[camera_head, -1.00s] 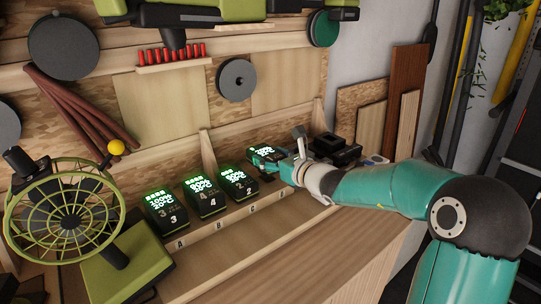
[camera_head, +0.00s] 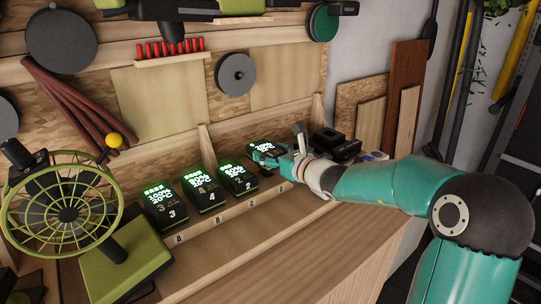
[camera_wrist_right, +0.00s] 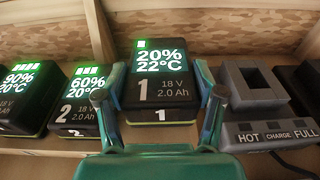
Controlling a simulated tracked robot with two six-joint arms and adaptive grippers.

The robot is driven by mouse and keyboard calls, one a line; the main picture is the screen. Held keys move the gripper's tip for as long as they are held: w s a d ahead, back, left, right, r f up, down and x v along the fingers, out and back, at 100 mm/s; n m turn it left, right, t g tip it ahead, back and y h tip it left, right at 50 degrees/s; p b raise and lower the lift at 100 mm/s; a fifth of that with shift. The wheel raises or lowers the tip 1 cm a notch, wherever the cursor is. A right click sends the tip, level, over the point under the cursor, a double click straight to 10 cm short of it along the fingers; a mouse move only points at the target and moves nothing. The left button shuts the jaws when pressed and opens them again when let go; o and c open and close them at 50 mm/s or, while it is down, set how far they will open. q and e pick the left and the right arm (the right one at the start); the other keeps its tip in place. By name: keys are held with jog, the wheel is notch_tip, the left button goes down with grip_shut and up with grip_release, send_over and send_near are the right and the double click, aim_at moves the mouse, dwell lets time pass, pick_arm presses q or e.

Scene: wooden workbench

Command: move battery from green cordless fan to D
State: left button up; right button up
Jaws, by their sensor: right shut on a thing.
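The green cordless fan (camera_head: 68,212) stands at the left of the bench on its green base (camera_head: 128,262). In the right wrist view this battery (camera_wrist_right: 160,88) reads 1, 20% and 22°C. My right gripper (camera_head: 272,160) is shut on it, with a finger on each side in the wrist view (camera_wrist_right: 162,100). Whether its underside rests on the shelf is unclear. My left gripper is out of view.
Battery 3 (camera_head: 167,213), battery 4 (camera_head: 204,194) and battery 2 (camera_head: 238,183) stand left of the held one. A dark charger (camera_wrist_right: 262,105) stands close on its right. The wooden bench front (camera_head: 290,255) is clear.

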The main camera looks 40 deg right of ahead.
jog(key=shift+r, duration=0.1)
dwell(0.9)
jog(key=shift+f+b, duration=0.2)
jog(key=shift+b, duration=0.3)
jog(key=shift+f+b, duration=1.7)
jog(key=shift+b, duration=0.3)
jog(key=shift+r, duration=0.1)
jog(key=o, duration=1.6)
jog(key=shift+s, duration=0.1)
